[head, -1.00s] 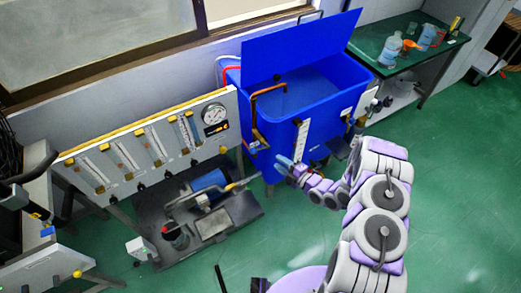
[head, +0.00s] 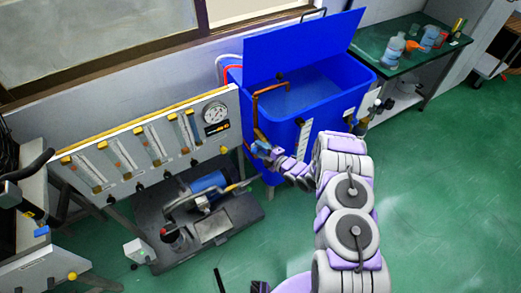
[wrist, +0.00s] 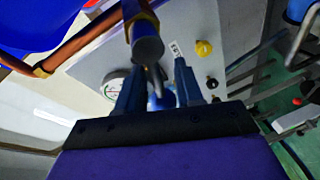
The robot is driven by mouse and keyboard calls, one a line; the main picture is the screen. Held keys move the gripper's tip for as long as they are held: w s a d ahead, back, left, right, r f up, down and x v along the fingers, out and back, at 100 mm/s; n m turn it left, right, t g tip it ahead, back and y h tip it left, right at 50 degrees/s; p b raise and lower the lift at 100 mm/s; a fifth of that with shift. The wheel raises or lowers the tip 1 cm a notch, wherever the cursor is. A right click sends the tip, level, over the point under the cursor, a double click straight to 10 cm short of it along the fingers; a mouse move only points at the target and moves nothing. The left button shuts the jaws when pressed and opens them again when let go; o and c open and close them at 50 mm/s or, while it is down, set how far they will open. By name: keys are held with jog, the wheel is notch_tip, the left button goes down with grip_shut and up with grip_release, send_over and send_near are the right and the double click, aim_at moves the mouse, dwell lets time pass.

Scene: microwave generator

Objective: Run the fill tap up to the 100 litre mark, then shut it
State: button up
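The blue tank (head: 320,98) stands with its lid raised, and a pale water surface shows inside. A copper fill pipe (head: 256,108) bends over its left rim and runs down the left side. A white level scale (head: 304,143) is on the front face; its marks are too small to read. My gripper (head: 259,149) is at the tank's front left corner, by the pipe's lower end. In the wrist view my gripper (wrist: 158,85) has its two fingers apart. A dark round pipe or valve end (wrist: 148,48) with a thin grey lever lies in front of them; contact is unclear.
A panel with flow tubes and a round gauge (head: 214,112) stands left of the tank. A low dark stand (head: 242,212) with a blue pump is below it. A green table (head: 405,50) with bottles is at right. Green floor is clear at right.

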grip_shut()
dwell(0.6)
